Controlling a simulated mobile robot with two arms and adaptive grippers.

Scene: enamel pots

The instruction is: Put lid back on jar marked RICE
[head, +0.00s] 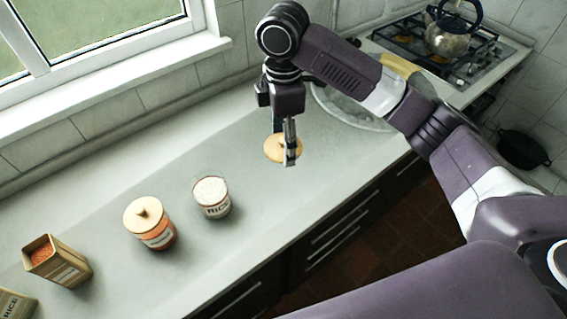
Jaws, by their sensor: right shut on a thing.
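The open jar marked RICE (214,205) stands upright on the counter, filled with white grains. My right gripper (290,157) is shut on a round wooden lid (274,149). The lid is to the right of the jar and apart from it; its exact height over the counter is hard to tell. The gripper's fingers hide part of the lid. My left gripper is not in view.
A jar with a wooden knobbed lid (150,226) stands left of the RICE jar. Farther left are an open tin with orange-red contents (62,269) and a tin marked RICE (14,304). A sink (345,108) and stove (452,62) lie at the back right. The counter between jar and lid is clear.

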